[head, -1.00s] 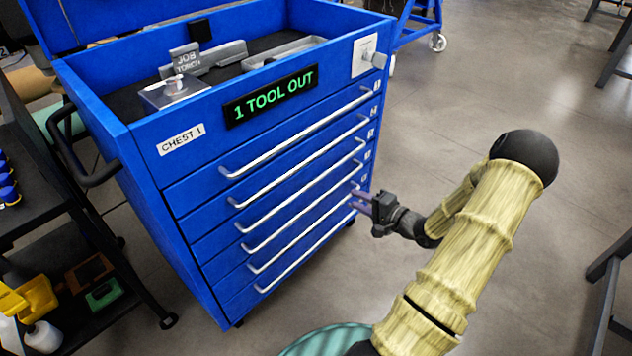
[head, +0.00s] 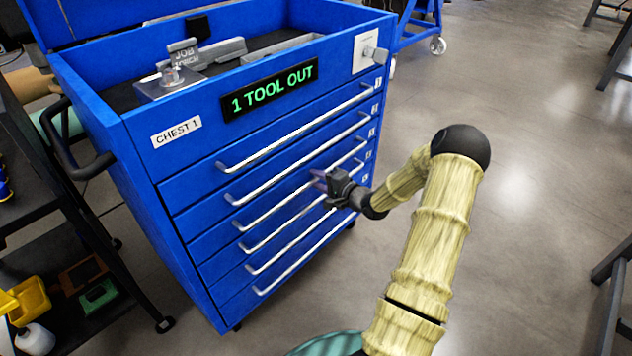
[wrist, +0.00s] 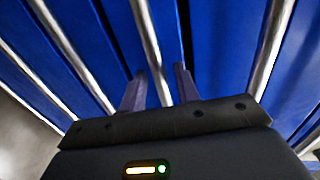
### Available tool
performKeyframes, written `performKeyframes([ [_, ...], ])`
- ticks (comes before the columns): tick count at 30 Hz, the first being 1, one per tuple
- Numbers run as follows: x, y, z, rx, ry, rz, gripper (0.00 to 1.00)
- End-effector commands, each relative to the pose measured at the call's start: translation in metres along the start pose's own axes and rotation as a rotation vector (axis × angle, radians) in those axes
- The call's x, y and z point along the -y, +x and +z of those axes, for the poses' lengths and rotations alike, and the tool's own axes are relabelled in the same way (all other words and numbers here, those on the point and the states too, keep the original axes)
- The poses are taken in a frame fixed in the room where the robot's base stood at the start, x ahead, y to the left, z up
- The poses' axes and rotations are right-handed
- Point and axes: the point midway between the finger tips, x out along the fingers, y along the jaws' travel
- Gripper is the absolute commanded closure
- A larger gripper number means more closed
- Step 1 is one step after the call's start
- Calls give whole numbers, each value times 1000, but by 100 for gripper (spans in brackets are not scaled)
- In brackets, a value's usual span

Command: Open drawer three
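The blue tool chest (head: 165,185) carries a stack of shut drawers with long silver bar handles and small number tags at their right ends. Drawer three's handle (head: 258,214) is the third bar from the top. My gripper (head: 319,179) is at the right half of this bar, in front of the chest. In the wrist view, my gripper's two fingers (wrist: 159,88) are apart, with one silver bar (wrist: 150,45) running between them. I see a gap on both sides of the bar. Whether the fingertips reach past the bar is hard to tell.
The display (head: 270,91) reads "1 TOOL OUT". The chest's top tray holds grey tool pieces. A dark cart (head: 95,268) with yellow and green bins stands at the left. The floor (head: 530,200) right of the chest is clear.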

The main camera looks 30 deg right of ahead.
Motion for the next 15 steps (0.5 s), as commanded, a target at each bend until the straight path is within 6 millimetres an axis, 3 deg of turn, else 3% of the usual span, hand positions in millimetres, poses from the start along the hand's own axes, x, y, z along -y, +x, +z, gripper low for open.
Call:
performKeyframes([
  [4, 0, 10, 0, -1, 0, 0, 68],
  [12, 0, 11, 0, -1, 1, 0, 68],
  [15, 0, 11, 0, -1, 0, 0, 88],
])
